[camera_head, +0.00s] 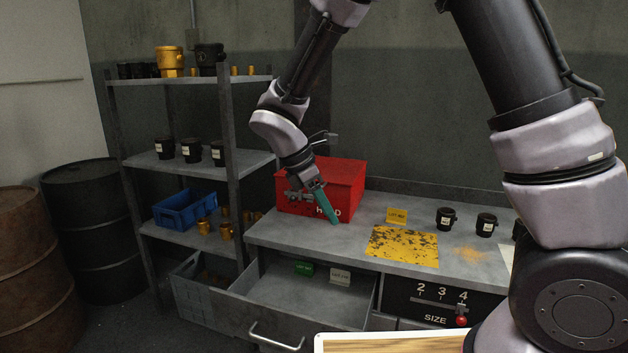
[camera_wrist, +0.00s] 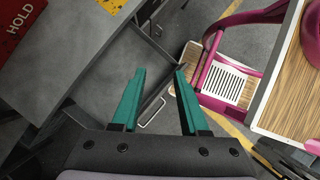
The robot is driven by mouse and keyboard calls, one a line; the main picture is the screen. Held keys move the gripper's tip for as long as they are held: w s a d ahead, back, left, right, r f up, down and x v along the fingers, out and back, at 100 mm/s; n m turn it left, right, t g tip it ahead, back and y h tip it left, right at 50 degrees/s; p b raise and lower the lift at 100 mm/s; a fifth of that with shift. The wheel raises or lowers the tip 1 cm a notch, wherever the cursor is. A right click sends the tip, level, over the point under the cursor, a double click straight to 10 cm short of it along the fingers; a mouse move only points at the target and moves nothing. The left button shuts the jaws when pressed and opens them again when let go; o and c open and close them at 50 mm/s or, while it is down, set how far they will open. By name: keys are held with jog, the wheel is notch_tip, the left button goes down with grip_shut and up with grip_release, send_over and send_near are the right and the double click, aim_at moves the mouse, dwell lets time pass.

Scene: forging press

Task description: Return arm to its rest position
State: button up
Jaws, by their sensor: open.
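My gripper (camera_head: 326,206) has teal fingers and hangs in front of the red box marked HOLD (camera_head: 345,180) on the workbench (camera_head: 290,237). In the wrist view the two teal fingers (camera_wrist: 160,76) stand apart with nothing between them, so it is open and empty. My arm reaches from the upper right, bends over at the top and comes down toward the bench. In the head view my wrist hides part of the red box. Whether the gripper touches the box cannot be told.
An open drawer (camera_head: 310,297) below the bench holds a green tag and a pale tag. A yellow worn plate (camera_head: 402,246) and two black cups (camera_head: 446,218) lie on the bench. A shelf rack (camera_head: 228,150) stands left, with a blue bin (camera_head: 185,208); barrels (camera_head: 92,225) stand beyond.

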jog(key=s+d+r+m+t+y, duration=0.3)
jog(key=s+d+r+m, duration=0.2)
jog(key=d+r+m, duration=0.6)
jog(key=s+d+r+m+t+y, duration=0.3)
jog(key=s+d+r+m+y, duration=0.1)
jog(key=d+r+m, duration=0.7)
jog(key=m, duration=0.3)
jog(key=shift+s+m, duration=0.3)
jog(key=shift+s, duration=0.05)
